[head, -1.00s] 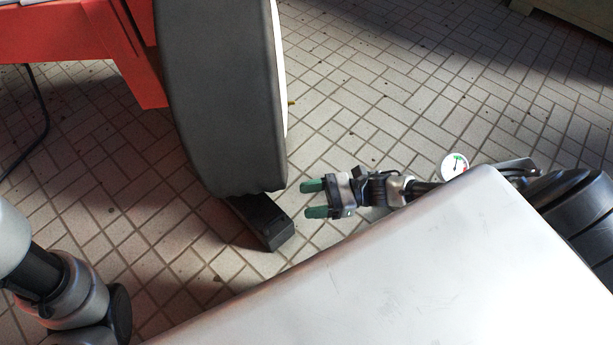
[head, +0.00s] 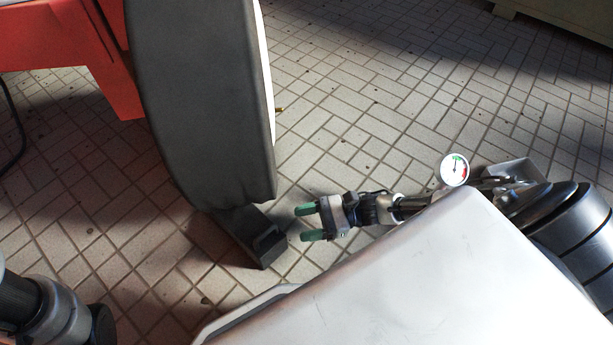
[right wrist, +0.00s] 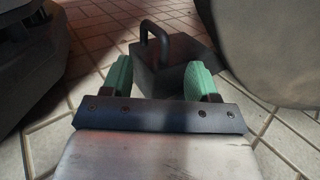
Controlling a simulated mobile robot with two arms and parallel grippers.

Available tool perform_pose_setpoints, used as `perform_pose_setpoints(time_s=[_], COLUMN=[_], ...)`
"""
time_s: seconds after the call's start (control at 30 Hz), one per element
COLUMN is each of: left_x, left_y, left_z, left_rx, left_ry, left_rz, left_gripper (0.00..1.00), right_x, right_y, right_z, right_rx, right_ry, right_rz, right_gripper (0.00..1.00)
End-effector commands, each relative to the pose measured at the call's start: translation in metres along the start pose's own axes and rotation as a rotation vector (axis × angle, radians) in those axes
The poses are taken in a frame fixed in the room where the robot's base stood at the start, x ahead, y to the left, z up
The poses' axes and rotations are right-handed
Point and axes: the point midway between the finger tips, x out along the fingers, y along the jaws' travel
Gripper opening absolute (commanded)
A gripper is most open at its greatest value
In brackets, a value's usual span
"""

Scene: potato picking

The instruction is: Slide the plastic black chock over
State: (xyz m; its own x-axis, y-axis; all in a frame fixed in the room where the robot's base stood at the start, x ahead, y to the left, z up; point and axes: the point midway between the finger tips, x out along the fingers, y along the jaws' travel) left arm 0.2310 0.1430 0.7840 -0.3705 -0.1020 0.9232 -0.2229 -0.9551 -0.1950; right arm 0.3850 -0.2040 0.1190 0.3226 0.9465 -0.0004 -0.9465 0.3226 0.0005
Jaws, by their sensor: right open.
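The black chock (head: 250,236) lies on the tiled floor at the foot of a large dark wheel (head: 205,110) in the head view. Its back part is hidden under the wheel. In the right wrist view the chock (right wrist: 172,72) lies just beyond the fingertips, with a looped handle (right wrist: 155,38) standing up. My right gripper (head: 309,222) is open and empty, with green fingers pointing at the chock from the right, a small gap apart. It also shows in the right wrist view (right wrist: 160,80). My left arm shows at the lower left; its gripper is out of frame.
A red frame (head: 60,40) stands at the upper left beside the wheel. My white body covers the lower right. Tiled floor (head: 380,110) is clear to the right of the wheel. A pale box-like edge (head: 560,25) is at the top right.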

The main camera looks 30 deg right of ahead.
Motion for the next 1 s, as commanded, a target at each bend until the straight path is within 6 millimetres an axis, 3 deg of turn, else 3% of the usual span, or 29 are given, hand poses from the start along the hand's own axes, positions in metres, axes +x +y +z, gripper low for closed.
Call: perform_pose_setpoints(time_s=[0.2,0.4,0.83,1.0], left_x=[-0.020,-0.030,-0.032,-0.032], left_y=[0.004,0.006,0.006,0.006], left_z=[-0.007,-0.010,-0.009,-0.008], left_rx=[-0.001,-0.002,-0.002,-0.002], left_ry=[-0.001,-0.003,-0.008,-0.009], left_rz=[-0.003,-0.006,-0.007,-0.007], left_gripper=[0.43,0.43,0.43,0.43], right_x=[0.044,0.068,0.075,0.075], right_y=[0.000,0.000,0.000,0.000], right_z=[-0.002,0.000,0.002,0.002], right_rx=[-0.003,-0.002,0.000,0.000], right_ry=[-0.005,-0.002,0.000,0.000], right_rz=[0.003,0.001,0.000,0.000], right_gripper=[0.59,0.59,0.59,0.35])
